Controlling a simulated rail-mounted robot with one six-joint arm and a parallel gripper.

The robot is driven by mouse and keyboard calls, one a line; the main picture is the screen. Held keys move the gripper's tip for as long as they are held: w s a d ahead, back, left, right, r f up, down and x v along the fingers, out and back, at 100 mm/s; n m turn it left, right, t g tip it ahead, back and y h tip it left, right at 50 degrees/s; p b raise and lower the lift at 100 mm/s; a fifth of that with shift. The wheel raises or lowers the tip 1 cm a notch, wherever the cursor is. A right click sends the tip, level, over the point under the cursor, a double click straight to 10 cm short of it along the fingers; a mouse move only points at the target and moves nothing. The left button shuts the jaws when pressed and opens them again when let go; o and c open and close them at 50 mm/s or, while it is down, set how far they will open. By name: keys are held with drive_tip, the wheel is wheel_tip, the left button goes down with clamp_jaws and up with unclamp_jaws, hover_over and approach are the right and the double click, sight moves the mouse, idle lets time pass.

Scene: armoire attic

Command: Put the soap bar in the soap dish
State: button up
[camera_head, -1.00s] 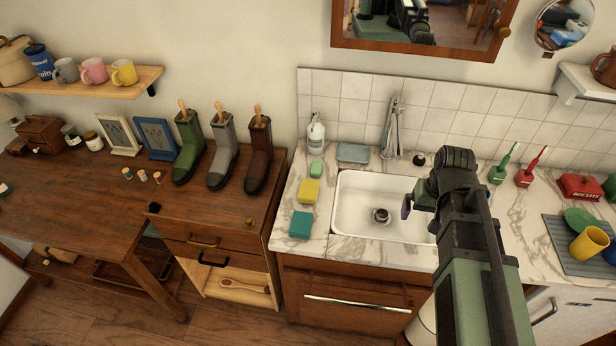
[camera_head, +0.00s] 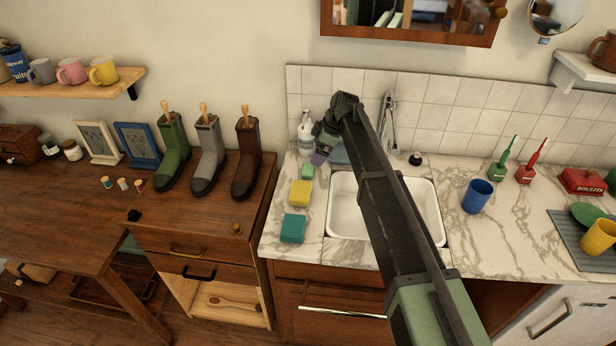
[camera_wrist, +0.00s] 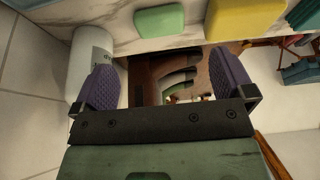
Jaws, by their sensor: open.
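The soap bar appears to be the small light green block (camera_head: 307,171) on the marble counter, left of the sink; it also shows at the top of the wrist view (camera_wrist: 160,19). The soap dish appears to be the blue-grey rectangle (camera_head: 340,154) behind the sink's left corner, partly hidden by my arm. My gripper (camera_head: 319,157) is above the counter, close to the green block and the bottle. In the wrist view, its purple-padded fingers (camera_wrist: 165,86) are spread apart with nothing held between them. The green block lies beyond the fingers, not between them.
A white bottle (camera_head: 306,130) stands just behind the green block. A yellow sponge (camera_head: 300,193) and a teal sponge (camera_head: 293,228) lie in front of it. The white sink (camera_head: 345,215) is to the right. A blue cup (camera_head: 477,196) stands right of the sink.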

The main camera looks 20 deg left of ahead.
sight(308, 168)
drive_tip(key=b+x, duration=0.1)
drive_tip(key=x, duration=0.2)
drive_tip(key=shift+w+f, duration=0.1)
drive_tip(key=shift+f, duration=0.1)
drive_tip(key=shift+r, duration=0.1)
drive_tip(key=b+x, duration=0.5)
drive_tip(key=shift+f, duration=0.2)
drive_tip(key=shift+r, duration=0.3)
drive_tip(key=c, duration=1.1)
